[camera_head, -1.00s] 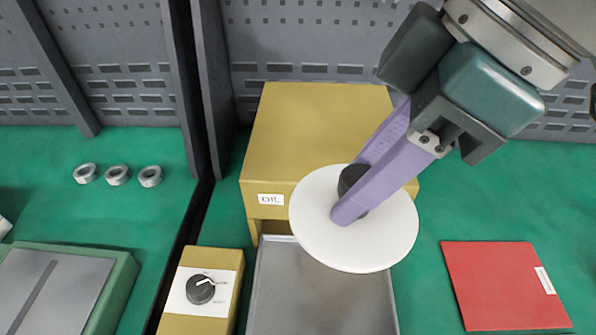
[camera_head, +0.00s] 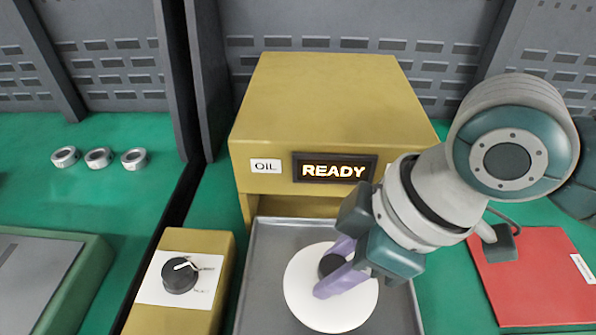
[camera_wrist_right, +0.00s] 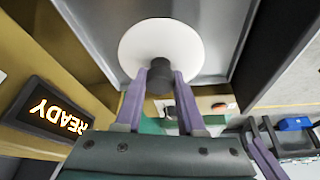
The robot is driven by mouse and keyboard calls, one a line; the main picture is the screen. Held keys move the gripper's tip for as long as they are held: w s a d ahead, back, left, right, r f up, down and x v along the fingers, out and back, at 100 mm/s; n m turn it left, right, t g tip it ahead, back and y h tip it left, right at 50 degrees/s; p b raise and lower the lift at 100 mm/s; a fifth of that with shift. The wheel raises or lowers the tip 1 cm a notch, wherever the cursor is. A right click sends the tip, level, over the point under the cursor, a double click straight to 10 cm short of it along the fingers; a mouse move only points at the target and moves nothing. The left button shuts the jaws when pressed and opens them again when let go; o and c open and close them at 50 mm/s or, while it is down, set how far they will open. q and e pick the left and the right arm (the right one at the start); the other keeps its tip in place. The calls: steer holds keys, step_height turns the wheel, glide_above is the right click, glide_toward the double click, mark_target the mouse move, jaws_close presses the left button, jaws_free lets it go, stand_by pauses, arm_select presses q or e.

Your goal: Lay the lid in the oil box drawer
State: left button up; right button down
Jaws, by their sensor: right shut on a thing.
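The lid is a white round disc (camera_head: 318,300) with a dark knob (camera_head: 332,265). It is over the grey open drawer (camera_head: 262,262) of the yellow oil box (camera_head: 330,95), within the drawer's outline. Whether it touches the drawer floor I cannot tell. My right gripper (camera_head: 335,272) has its purple fingers shut on the lid's knob. In the right wrist view the fingers (camera_wrist_right: 160,82) close on both sides of the knob, with the disc (camera_wrist_right: 160,48) beyond. My left gripper is in neither view.
The oil box has a lit READY display (camera_head: 335,168). A yellow dial box (camera_head: 180,280) stands left of the drawer. A red plate (camera_head: 535,285) lies to the right, partly behind my arm. Several metal rings (camera_head: 98,158) lie on the green surface at left.

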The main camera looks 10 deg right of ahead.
steer(key=shift+f+b, duration=0.55)
steer(key=shift+f, duration=1.7)
steer(key=shift+f, duration=0.15)
steer(key=c, duration=0.5)
jaws_free()
